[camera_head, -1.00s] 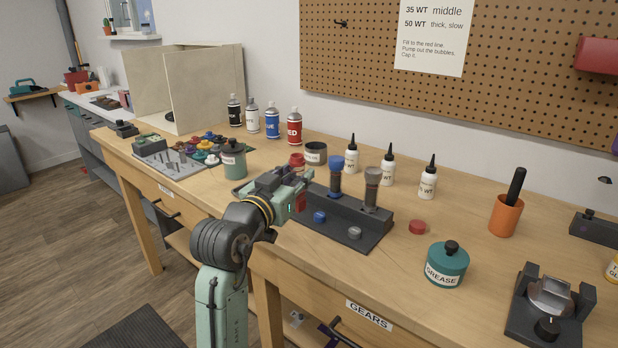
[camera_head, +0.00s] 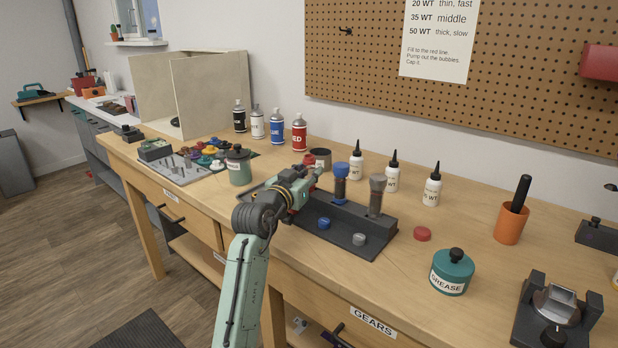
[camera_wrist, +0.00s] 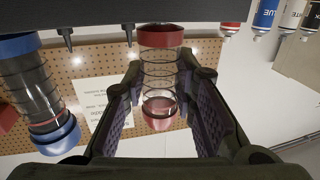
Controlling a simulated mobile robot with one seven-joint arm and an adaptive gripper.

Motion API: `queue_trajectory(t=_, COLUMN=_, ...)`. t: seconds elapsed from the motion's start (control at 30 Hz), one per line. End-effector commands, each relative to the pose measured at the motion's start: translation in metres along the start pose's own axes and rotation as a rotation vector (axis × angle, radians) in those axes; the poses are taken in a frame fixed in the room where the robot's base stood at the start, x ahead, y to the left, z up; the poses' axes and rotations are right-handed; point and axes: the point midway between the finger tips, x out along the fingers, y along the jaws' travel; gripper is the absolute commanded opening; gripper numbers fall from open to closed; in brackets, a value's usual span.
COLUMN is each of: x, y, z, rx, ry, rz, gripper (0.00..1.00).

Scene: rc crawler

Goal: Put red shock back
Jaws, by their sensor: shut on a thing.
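The red shock (camera_wrist: 160,75) is a clear cylinder with a spring and red ends. It stands between the two fingers of my gripper (camera_wrist: 160,110) in the wrist view, and the gripper is shut on it. In the head view my gripper (camera_head: 306,178) is at the left end of the dark shock stand (camera_head: 345,236), and only a red end of the shock (camera_head: 309,159) shows. I cannot tell whether its lower end is seated in the stand. The blue shock (camera_head: 341,180) and grey shock (camera_head: 376,196) stand upright in the stand, to the right.
A blue cap (camera_head: 324,223) and a grey cap (camera_head: 358,239) lie on the stand's front. A red cap (camera_head: 422,234) lies on the bench. White oil bottles (camera_head: 392,176) stand behind the stand.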

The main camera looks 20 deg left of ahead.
Motion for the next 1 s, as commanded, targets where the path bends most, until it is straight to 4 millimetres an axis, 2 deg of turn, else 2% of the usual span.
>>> queue_trajectory(t=0.37, x=-0.0002, y=0.0007, z=0.0055, rx=0.001, ry=0.003, rz=0.001, gripper=0.0)
queue_trajectory(t=0.4, x=-0.0002, y=0.0006, z=0.004, rx=0.001, ry=0.002, rz=0.001, gripper=0.28)
queue_trajectory(t=0.67, x=-0.0003, y=0.0005, z=0.0038, rx=0.001, ry=0.002, rz=0.001, gripper=0.45)
queue_trajectory(t=1.0, x=-0.0005, y=0.0003, z=0.0007, rx=0.002, ry=0.002, rz=0.0, gripper=0.46)
